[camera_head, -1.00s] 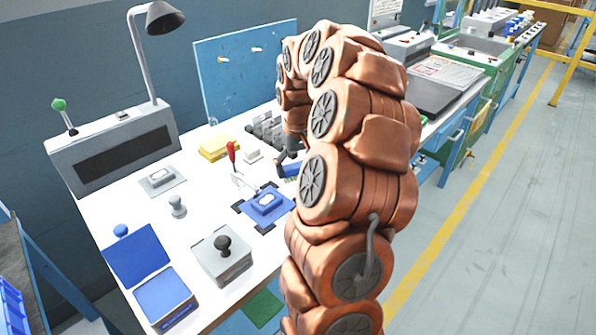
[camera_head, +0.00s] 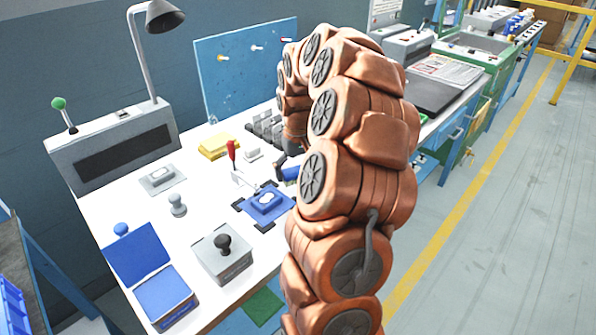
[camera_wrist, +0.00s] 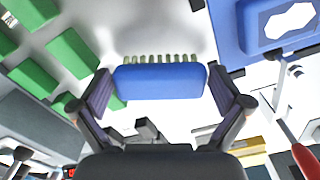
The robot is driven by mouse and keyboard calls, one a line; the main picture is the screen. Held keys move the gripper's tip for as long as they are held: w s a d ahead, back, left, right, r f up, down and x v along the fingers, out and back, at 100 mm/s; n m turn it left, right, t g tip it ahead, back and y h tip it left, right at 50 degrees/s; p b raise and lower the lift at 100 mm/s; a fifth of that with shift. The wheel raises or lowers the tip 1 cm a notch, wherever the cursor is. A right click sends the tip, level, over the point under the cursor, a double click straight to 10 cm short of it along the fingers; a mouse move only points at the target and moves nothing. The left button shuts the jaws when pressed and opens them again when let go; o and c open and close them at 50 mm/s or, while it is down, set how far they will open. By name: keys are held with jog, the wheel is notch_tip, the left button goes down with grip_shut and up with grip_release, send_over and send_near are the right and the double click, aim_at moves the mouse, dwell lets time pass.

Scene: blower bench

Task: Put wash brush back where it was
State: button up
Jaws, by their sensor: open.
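The wash brush, a blue block with a row of pale bristles, shows in the wrist view (camera_wrist: 160,82) between the two fingers of my gripper (camera_wrist: 160,74). The fingers are open, one at each end of the brush, and do not look closed on it. In the head view the brush (camera_head: 290,173) is a small blue patch beside the blue fixture, partly hidden by my arm. My gripper is mostly hidden there too. I cannot tell whether the brush rests flat on the bench.
A blue fixture (camera_head: 267,203) with a white part lies close to the brush. A red-handled tool (camera_head: 232,152) and a yellow block (camera_head: 214,147) are behind it. Green blocks (camera_wrist: 72,52) show in the wrist view. A grey box with a black knob (camera_head: 222,254) stands nearer.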

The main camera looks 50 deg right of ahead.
aim_at(298, 170)
notch_tip(298, 170, up, 12)
jog(key=shift+r, duration=0.15)
dwell(0.5)
jog(key=s+a+f+n, duration=0.1)
jog(key=s+a+n, duration=0.1)
jog(key=a, duration=0.8)
jog(key=s+a+n, duration=0.2)
jog(key=s+a, duration=0.1)
jog(key=a, duration=0.7)
jog(key=s+a+f+g, duration=0.1)
jog(key=s+a+f, duration=0.3)
jog(key=s, duration=0.5)
jog(key=s+a+f+g, duration=0.1)
jog(key=s+a+f, duration=0.3)
jog(key=s+a, duration=0.4)
jog(key=shift+s+a+n, duration=0.15)
jog(key=shift+s+n, duration=0.25)
jog(key=shift+s, duration=0.6)
notch_tip(298, 170, up, 12)
jog(key=p, duration=1.1)
jog(key=shift+w+r, duration=0.25)
jog(key=shift+w, duration=0.05)
